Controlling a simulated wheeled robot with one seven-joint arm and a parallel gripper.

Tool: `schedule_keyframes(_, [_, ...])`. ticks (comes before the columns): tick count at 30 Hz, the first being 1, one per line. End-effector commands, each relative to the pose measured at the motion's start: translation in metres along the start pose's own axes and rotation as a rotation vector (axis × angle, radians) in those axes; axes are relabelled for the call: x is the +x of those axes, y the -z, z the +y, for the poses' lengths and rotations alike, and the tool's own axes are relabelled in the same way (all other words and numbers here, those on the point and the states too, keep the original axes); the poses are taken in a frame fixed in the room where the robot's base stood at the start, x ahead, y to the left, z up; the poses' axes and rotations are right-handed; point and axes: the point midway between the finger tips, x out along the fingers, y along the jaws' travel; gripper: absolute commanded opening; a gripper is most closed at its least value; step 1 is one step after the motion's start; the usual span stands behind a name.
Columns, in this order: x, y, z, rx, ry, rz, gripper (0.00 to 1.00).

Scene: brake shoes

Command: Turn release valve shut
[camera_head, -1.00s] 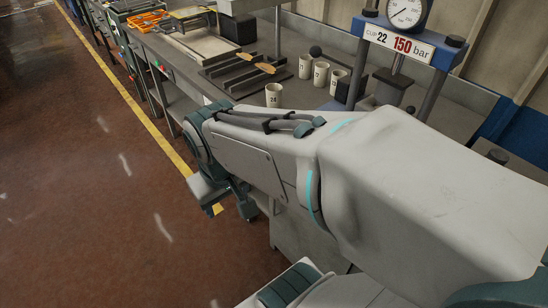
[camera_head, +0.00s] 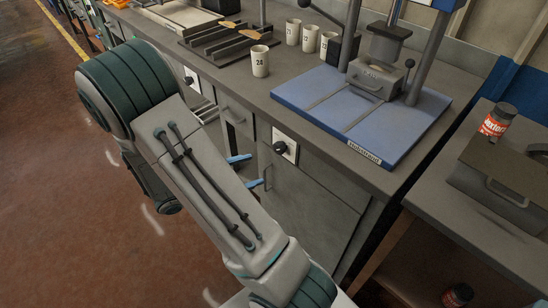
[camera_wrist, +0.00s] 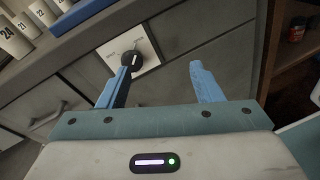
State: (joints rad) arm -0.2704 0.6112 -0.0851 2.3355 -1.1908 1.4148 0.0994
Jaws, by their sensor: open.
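The likely release valve is a dark round knob (camera_head: 280,148) on a white plate (camera_head: 291,153) on the bench's front face, below the blue press base. In the wrist view the knob (camera_wrist: 131,58) shows just beyond the tip of the left finger, with its white plate (camera_wrist: 147,52) around it. My gripper (camera_head: 247,171) is open, its blue fingers a little left of and below the knob in the head view. In the wrist view my gripper (camera_wrist: 160,70) has nothing between its fingers. I cannot tell whether the left finger touches the knob.
A second knob (camera_head: 189,80) sits further left on the bench front. The press (camera_head: 375,75) has a blue base (camera_head: 395,137). Several numbered white cups, including cup 24 (camera_head: 260,62), stand on the bench. A red-labelled can (camera_head: 497,120) is at right. The floor at left is clear.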

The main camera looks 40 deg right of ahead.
Motion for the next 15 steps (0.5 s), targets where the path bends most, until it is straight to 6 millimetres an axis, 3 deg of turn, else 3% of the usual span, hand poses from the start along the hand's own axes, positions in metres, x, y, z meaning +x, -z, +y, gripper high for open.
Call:
schedule_keyframes(1, [0.002, 0.019, 0.002, -0.044, -0.056, -0.034, 0.59])
schedule_keyframes(6, [0.001, 0.049, 0.014, -0.134, -0.197, -0.102, 0.59])
schedule_keyframes(11, [0.001, 0.059, 0.019, -0.163, -0.25, -0.124, 0.59])
schedule_keyframes(15, [0.013, 0.058, 0.023, -0.166, -0.253, -0.128, 0.59])
